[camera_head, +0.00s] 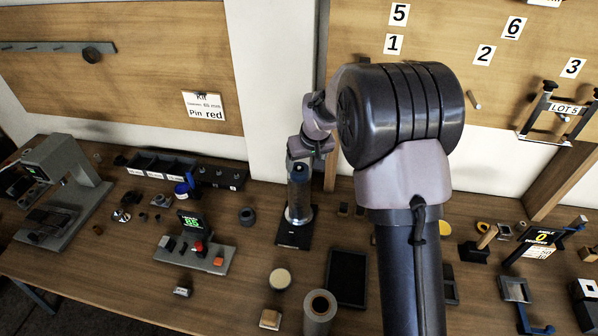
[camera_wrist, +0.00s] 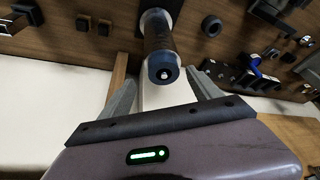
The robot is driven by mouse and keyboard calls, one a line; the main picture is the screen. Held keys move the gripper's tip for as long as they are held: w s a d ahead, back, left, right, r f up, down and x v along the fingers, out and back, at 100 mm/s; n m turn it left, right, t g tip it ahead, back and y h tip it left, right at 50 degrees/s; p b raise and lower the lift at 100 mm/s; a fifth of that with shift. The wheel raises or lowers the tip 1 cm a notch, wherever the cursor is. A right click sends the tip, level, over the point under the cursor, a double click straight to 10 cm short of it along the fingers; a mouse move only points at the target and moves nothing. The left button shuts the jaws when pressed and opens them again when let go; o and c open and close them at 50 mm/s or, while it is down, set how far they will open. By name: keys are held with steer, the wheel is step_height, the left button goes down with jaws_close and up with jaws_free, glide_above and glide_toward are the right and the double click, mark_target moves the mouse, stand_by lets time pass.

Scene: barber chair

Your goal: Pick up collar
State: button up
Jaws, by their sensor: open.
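I cannot tell for certain which piece is the collar. An upright column (camera_head: 299,205) stands on a black base plate (camera_head: 293,236); it also shows in the wrist view (camera_wrist: 160,40), with a blue-ringed end (camera_wrist: 163,73) and a small pale tip. My gripper (camera_head: 299,163) is above the column. In the wrist view its two fingers (camera_wrist: 162,82) are spread on either side of the column's end, with gaps visible and nothing held. A dark ring-shaped piece (camera_head: 247,216) lies on the table left of the column, and a similar round piece shows in the wrist view (camera_wrist: 212,26).
A device with a green display (camera_head: 190,219) and a grey machine (camera_head: 62,190) stand left. The rack marked LOT 5 (camera_head: 562,108) and several small parts are right. The wall is close behind.

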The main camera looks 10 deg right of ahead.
mark_target(300, 169)
steer(key=x, duration=0.5)
steer(key=shift+w+a+f+b, duration=0.2)
steer(key=shift+w+a+b, duration=0.15)
steer(key=shift+w, duration=0.2)
steer(key=shift+s+r, duration=0.1)
steer(key=shift+s, duration=0.05)
steer(key=shift+c, duration=0.2)
steer(key=c, duration=1.4)
